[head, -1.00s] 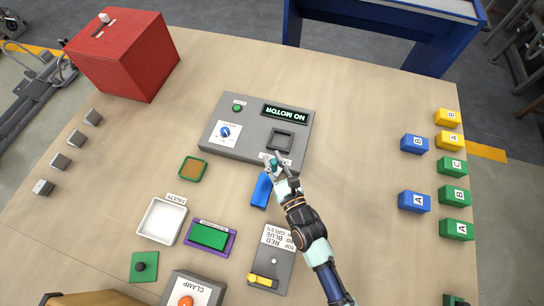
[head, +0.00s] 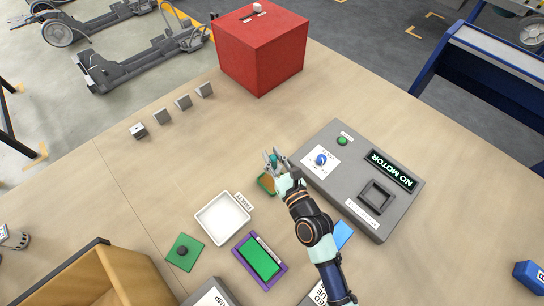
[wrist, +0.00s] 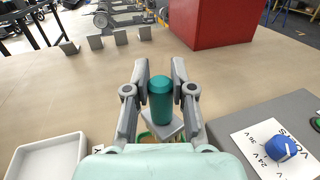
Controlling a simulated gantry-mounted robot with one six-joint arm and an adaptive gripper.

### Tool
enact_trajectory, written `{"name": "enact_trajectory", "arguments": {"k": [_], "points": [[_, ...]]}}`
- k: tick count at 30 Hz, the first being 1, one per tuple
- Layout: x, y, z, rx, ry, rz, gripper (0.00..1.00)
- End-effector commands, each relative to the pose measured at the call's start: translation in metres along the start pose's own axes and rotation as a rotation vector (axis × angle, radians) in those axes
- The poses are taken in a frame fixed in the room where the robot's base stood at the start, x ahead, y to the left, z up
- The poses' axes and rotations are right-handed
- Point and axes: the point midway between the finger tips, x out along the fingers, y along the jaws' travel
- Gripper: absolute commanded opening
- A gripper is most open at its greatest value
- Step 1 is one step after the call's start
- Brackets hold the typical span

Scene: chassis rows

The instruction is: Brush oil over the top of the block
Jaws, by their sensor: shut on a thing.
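My gripper (head: 275,160) is shut on a teal cylindrical handle (wrist: 160,101), which stands upright between the fingers. A grey flat piece (wrist: 170,129) shows just below the handle; I cannot tell its full shape. The gripper is over or just behind the small green-rimmed dish with a brown inside (head: 265,184), which is partly hidden by the gripper. The wrist view shows only a sliver of it. A blue block (head: 343,234) lies partly behind my arm. A green block (head: 262,258) sits on a purple tray (head: 240,249). I cannot tell which block is meant.
A grey "NO MOTOR" panel (head: 334,187) with a blue knob stands close on the right. A white tray (head: 222,217) and a green plate with a black knob (head: 185,252) lie to the left. A red box (head: 260,50) and several small grey brackets (head: 183,102) stand farther back.

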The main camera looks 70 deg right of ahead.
Motion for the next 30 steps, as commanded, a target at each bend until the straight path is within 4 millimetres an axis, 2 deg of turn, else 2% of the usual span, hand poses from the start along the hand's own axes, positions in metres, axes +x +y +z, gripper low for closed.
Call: {"name": "enact_trajectory", "arguments": {"k": [9,14,30], "points": [[0.000,0.000,-0.039,0.000,-0.001,0.000,0.00],[0.000,0.000,-0.054,0.001,-0.001,0.001,0.00],[0.000,0.000,-0.055,0.001,-0.001,0.000,0.00]]}}
